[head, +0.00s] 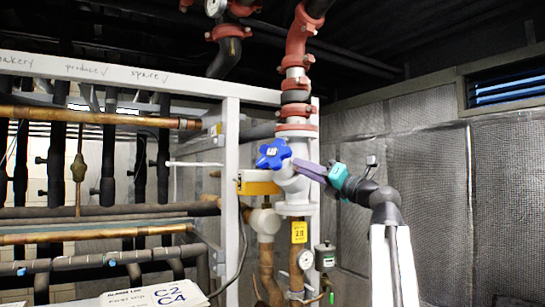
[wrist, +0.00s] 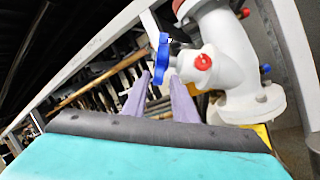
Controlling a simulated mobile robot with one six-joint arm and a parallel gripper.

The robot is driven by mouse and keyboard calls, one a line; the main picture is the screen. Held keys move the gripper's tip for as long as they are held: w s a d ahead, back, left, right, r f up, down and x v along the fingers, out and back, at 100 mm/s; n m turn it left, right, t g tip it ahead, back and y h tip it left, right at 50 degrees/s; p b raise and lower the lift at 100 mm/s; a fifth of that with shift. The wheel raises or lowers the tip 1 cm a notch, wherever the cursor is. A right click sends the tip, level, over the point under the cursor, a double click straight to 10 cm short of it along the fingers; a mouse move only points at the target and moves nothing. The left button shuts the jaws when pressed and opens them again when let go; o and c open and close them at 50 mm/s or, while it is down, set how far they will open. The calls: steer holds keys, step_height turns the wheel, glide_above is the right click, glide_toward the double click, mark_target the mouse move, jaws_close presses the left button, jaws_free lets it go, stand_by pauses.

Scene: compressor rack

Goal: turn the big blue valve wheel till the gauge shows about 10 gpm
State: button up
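The big blue valve wheel (head: 272,154) is mounted on a white valve body (head: 293,186) in the middle of the head view. In the wrist view the wheel (wrist: 161,58) is seen nearly edge-on, just ahead of my fingertips. My gripper (head: 297,164) reaches in from the right, its purple fingers beside the valve body. In the wrist view the two fingers (wrist: 160,78) stand apart with nothing clearly held; I cannot tell whether they touch the wheel rim. A round gauge (head: 306,260) sits low on the pipe; another gauge (head: 215,7) is at the top. Neither reading is legible.
A white frame post (head: 231,190) stands left of the valve. Red pipe fittings (head: 296,60) rise above it. A yellow tag (head: 299,232) hangs below. In the wrist view a red-capped white fitting (wrist: 203,62) is close to the right finger. Copper pipes (head: 100,117) fill the left.

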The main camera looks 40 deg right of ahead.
mark_target(273, 155)
steer(key=p+x, duration=0.3)
steer(key=x, duration=1)
steer(key=shift+w, duration=0.35)
steer(key=shift+c, duration=0.4)
jaws_close()
